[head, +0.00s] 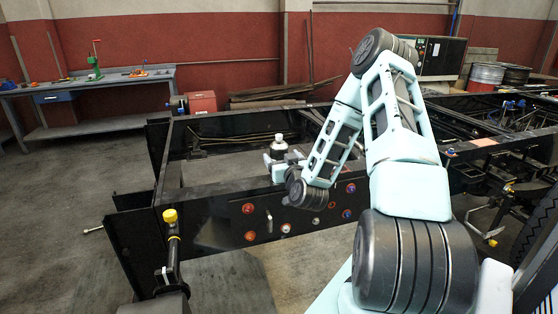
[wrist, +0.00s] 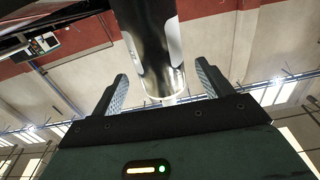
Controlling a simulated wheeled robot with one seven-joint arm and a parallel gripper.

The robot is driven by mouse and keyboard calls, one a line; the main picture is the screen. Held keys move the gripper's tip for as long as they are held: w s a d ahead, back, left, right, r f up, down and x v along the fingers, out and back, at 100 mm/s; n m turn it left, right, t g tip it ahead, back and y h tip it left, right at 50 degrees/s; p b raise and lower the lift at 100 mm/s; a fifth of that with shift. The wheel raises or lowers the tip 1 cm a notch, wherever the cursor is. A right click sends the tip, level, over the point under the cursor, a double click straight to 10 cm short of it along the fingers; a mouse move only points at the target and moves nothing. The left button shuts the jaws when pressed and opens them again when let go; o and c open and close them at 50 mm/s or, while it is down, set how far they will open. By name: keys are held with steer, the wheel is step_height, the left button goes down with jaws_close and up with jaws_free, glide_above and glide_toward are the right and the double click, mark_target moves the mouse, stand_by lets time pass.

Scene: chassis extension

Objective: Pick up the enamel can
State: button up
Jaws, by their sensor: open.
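The enamel can (head: 279,148) shows in the head view as a small dark bottle-like can with a white top, upright at the black chassis frame. In the wrist view the can (wrist: 147,38) is a large dark cylinder with pale, shiny patches, partly cut off by the top edge. My gripper (wrist: 161,72) is open, with one finger on each side of the can's near end and visible gaps to both. In the head view my gripper (head: 281,160) is at the can and partly hides its lower part. Its exact depth between the fingers is unclear.
The black chassis frame (head: 225,222) with its side rails surrounds the can's place. A yellow-capped post (head: 171,217) stands in front at left. A workbench (head: 110,83) is at the back left, and drums (head: 487,74) stand at the back right. Open floor lies at left.

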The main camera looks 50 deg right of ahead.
steer(key=p+x, duration=0.2)
steer(key=x, duration=0.2)
steer(key=shift+w+d+r, duration=0.1)
steer(key=shift+w+r, duration=0.05)
steer(key=shift+w+d+p, duration=0.2)
steer(key=shift+w+p, duration=0.1)
steer(key=shift+w, duration=0.1)
steer(key=c, duration=1.3)
steer(key=shift+c, duration=0.4)
